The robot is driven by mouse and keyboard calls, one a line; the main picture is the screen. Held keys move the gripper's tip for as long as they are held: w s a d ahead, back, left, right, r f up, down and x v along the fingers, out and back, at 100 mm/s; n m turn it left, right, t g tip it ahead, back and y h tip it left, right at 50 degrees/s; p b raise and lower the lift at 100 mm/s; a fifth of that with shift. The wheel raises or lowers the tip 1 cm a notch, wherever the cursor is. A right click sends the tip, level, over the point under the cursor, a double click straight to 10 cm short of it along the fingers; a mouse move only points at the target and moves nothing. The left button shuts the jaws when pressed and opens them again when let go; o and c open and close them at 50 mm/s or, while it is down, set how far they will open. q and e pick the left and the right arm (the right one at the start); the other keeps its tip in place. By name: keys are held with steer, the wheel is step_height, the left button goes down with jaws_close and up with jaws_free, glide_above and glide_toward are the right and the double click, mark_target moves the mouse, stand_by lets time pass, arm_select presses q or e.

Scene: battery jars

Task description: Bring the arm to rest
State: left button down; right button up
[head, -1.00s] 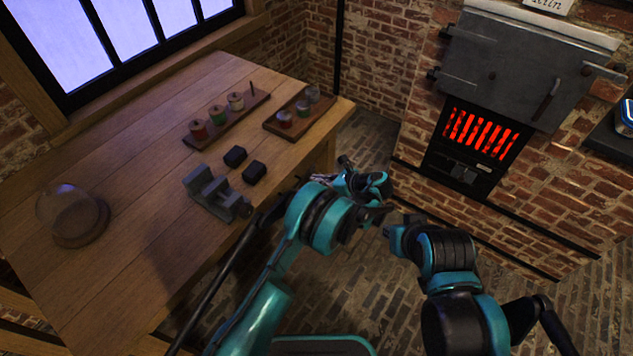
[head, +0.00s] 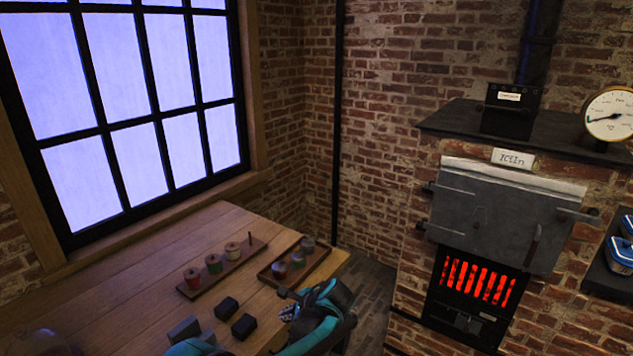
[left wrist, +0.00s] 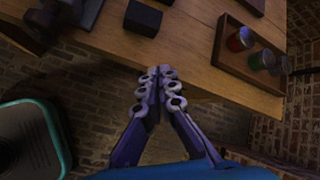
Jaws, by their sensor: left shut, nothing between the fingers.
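My left gripper (head: 290,312) is at the bottom of the head view, by the right edge of the wooden table (head: 130,277). Its teal and black arm hides part of that edge. In the left wrist view my left gripper (left wrist: 158,72) is shut, its fingertips together with nothing between them. There it shows against the table edge, left of the tray of jars (left wrist: 228,48). My right gripper is not in the head view.
On the table are a rack of spools (head: 214,265), a tray of small jars (head: 293,268), two black blocks (head: 226,308) and a grey vise (head: 184,330). A furnace (head: 500,215) with a glowing grate stands at the right.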

arm_select(q)
steer(key=s+a+r+n+h, duration=0.2)
steer(key=s+a+r+n, duration=0.2)
steer(key=s, duration=0.3)
steer(key=s+a+r+n+h, duration=0.1)
steer(key=s+a+r+n, duration=0.3)
steer(key=s, duration=0.3)
steer(key=s+a+f+n+t+h, duration=0.1)
steer(key=s+n+h, duration=0.2)
steer(key=s+n, duration=0.6)
steer(key=s, duration=0.5)
steer(key=shift+a+f+n+t, duration=0.25)
steer(key=shift+f+n+t, duration=0.05)
steer(key=shift+f+n, duration=0.1)
